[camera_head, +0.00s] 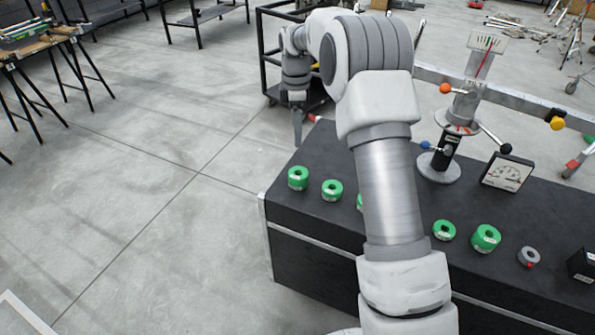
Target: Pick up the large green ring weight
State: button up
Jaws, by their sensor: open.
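Several green ring weights stand in a row on the black bench top (400,222). The one at the right end of the green row (486,240) looks largest. A smaller one (444,230) is just left of it. Two more, at the far left (298,178) and beside it (332,190), stand near the bench's left end. Another (360,203) is mostly hidden behind my arm. My gripper (297,138) points down beyond the bench's back left corner, apart from every weight. It is open, and nothing shows between its fingers.
A balance (440,160) with a long metal beam and coloured knobs stands at the back of the bench. A dial gauge (507,173), a grey ring (528,257) and a black box (582,265) are to the right. A black cart (268,60) stands behind my gripper.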

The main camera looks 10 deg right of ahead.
jog(key=b, duration=0.4)
send_over(298, 173)
jog(key=s, duration=0.1)
jog(key=f, duration=1.2)
jog(key=shift+a+f, duration=0.35)
jog(key=shift+f, duration=0.05)
jog(key=shift+d+f+b, duration=0.15)
jog(key=shift+f+b, duration=0.2)
jog(key=shift+f, duration=1)
jog(key=shift+d+f+b, duration=0.15)
jog(key=shift+f+b, duration=0.2)
jog(key=shift+f, duration=1)
jog(key=shift+r, duration=0.1)
jog(key=c, duration=1.5)
jog(key=shift+r, duration=0.1)
grip_shut()
